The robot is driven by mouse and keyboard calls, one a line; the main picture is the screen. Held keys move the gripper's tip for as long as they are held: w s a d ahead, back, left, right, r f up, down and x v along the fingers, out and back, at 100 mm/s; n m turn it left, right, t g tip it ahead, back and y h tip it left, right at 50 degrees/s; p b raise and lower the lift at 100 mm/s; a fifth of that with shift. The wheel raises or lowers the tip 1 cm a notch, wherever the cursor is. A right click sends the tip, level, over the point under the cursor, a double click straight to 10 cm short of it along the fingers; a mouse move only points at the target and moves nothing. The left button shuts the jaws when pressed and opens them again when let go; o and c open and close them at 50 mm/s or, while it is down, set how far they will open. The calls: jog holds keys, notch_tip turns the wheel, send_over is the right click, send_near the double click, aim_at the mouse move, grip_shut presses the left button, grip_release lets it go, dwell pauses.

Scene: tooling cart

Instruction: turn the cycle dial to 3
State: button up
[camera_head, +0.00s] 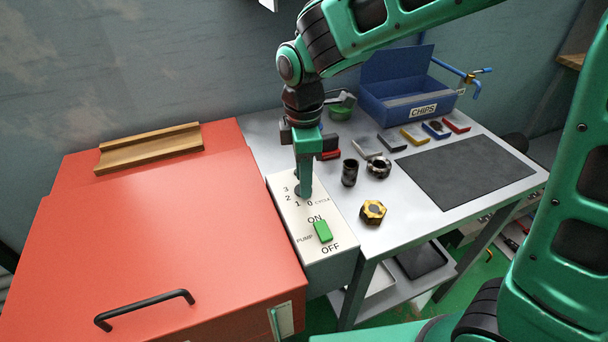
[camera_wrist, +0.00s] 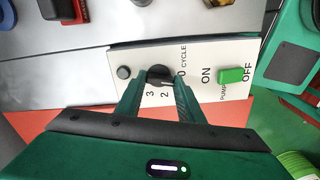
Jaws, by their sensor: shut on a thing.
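The cycle dial (camera_wrist: 159,74) is a dark round knob on the white control panel (camera_wrist: 215,55), with the numbers 0, 2 and 3 showing around it in the wrist view. In the head view the numbers 3, 2, 1 and 0 show beside my fingers. My gripper (camera_head: 304,188) points down at the panel and is shut on the dial, one finger on each side of it (camera_wrist: 158,88). The fingers hide most of the dial in the head view. I cannot tell for certain which number its pointer faces.
A green pump switch (camera_head: 323,231) sits between ON and OFF on the same panel. A red lid (camera_head: 170,225) with a black handle lies left. A brass nut (camera_head: 373,212), dark cylinder (camera_head: 350,172) and blue CHIPS bin (camera_head: 415,105) stand on the cart's right side.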

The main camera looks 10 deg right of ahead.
jog(key=m, duration=0.5)
jog(key=shift+w+a+r+m, duration=0.1)
jog(key=shift+w+r+m, duration=0.05)
jog(key=shift+w+m, duration=0.15)
jog(key=m, duration=1)
jog(key=shift+w+m, duration=0.1)
jog(key=shift+m, duration=2.6)
jog(key=o, duration=1.1)
jog(key=shift+c, duration=0.2)
